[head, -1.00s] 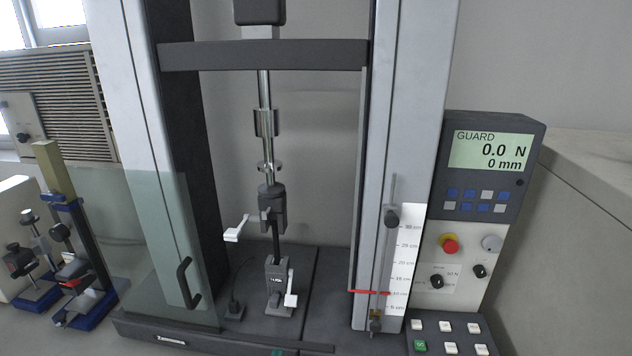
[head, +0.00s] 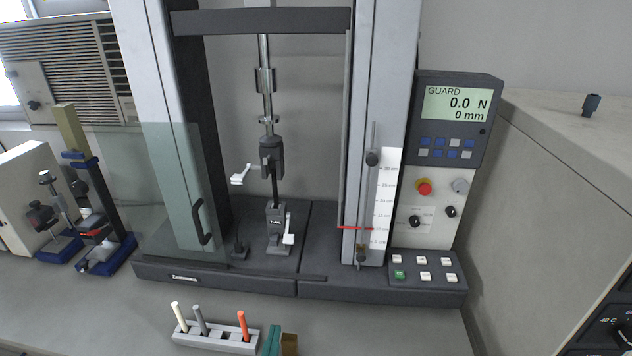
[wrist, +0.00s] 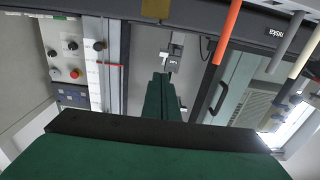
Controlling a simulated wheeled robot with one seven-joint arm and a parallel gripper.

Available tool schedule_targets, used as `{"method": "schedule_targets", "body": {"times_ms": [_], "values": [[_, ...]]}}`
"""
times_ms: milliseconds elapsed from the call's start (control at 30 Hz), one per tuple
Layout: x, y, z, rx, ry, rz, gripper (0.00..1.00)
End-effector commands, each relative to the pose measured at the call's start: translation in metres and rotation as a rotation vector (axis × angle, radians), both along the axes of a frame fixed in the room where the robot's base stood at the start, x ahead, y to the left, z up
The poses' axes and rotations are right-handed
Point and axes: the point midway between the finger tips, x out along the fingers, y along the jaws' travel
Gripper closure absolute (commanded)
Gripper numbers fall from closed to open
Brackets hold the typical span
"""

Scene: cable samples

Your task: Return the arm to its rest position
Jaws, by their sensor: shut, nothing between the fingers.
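My gripper shows as dark green fingers (wrist: 158,95) in the wrist view, closed together with nothing visible between them. In the head view a green tip (head: 271,340) shows at the bottom edge, in front of the testing machine (head: 215,278). The rest of my arm is out of the head view. Inside the machine, a dark strip (head: 274,190) runs between the upper clamp (head: 271,157) and the lower clamp (head: 279,228). My gripper is apart from both clamps. The display (head: 456,105) reads GUARD, 0.0 N and 0 mm.
A grey rack (head: 215,341) with white, grey and orange rods stands just left of my gripper. A brown block (head: 289,344) is close on its right. A clear guard panel (head: 175,190) stands at the machine's left. Blue-based fixtures (head: 105,250) are further left. Bench right of the block is clear.

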Motion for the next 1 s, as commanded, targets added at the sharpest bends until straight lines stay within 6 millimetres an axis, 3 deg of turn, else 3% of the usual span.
{"method": "schedule_targets", "body": {"times_ms": [267,467,700,1000], "values": [[-0.028,-0.005,-0.031,-0.011,0.056,0.042,1.0],[-0.059,-0.012,-0.058,-0.016,0.105,0.081,1.0],[-0.127,-0.027,-0.094,-0.013,0.178,0.138,1.0],[-0.219,-0.052,-0.108,0.006,0.233,0.161,1.0]]}}
